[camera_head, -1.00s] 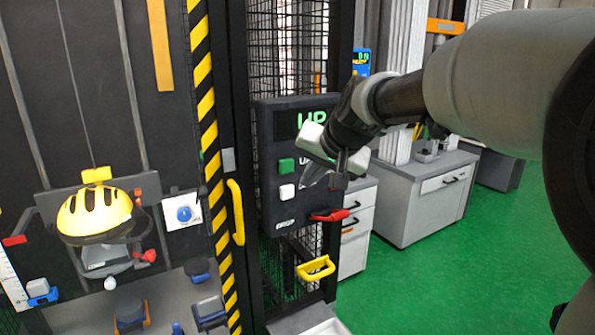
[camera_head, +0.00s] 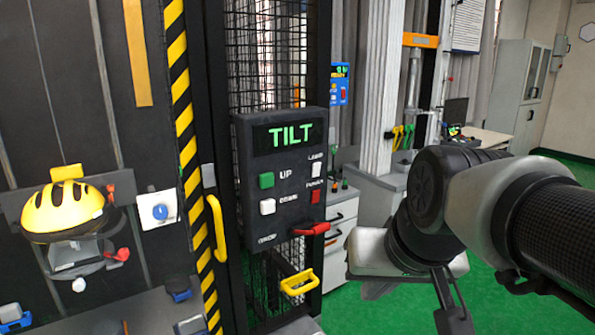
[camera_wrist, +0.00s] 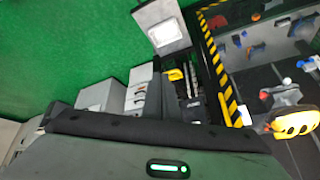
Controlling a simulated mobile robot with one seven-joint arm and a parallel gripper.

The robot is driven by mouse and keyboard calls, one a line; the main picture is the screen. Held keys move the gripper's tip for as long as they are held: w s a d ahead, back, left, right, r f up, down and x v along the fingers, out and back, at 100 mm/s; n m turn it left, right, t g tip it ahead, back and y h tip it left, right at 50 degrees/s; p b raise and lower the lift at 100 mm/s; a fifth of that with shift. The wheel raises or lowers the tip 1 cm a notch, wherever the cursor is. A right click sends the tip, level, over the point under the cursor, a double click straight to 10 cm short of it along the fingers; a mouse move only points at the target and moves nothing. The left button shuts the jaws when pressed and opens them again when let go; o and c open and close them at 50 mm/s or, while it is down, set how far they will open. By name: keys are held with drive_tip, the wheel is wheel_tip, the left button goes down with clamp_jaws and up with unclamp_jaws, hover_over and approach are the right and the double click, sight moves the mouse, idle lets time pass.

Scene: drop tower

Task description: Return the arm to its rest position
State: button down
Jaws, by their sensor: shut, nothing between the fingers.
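My arm is in the right part of the head view, folded back from the control panel (camera_head: 282,180). My gripper (camera_head: 455,318) points down, shut and empty, with its dark fingers near the lower edge. It stands apart from the panel, to its right. The panel's display reads TILT in green. Below it are a green UP button (camera_head: 266,180), a white button (camera_head: 267,206), a small red button (camera_head: 316,197) and a red lever (camera_head: 311,229).
A yellow handle (camera_head: 217,229) and a lower yellow handle (camera_head: 300,282) stick out by the striped tower frame. A yellow helmet (camera_head: 62,207) sits at the left. Grey cabinets (camera_head: 375,210) stand behind my arm. Green floor (camera_head: 350,308) lies open at the lower right.

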drive_tip(key=s+d+f+p, duration=0.2)
drive_tip(key=s+d, duration=0.1)
drive_tip(key=s, duration=0.4)
wheel_tip(320, 180, up, 13)
drive_tip(key=p, duration=1.2)
drive_tip(key=shift+w+f+g+h, duration=0.2)
drive_tip(key=shift+w+g+h, duration=0.1)
drive_tip(key=shift+h, duration=0.1)
drive_tip(key=shift+a, duration=0.1)
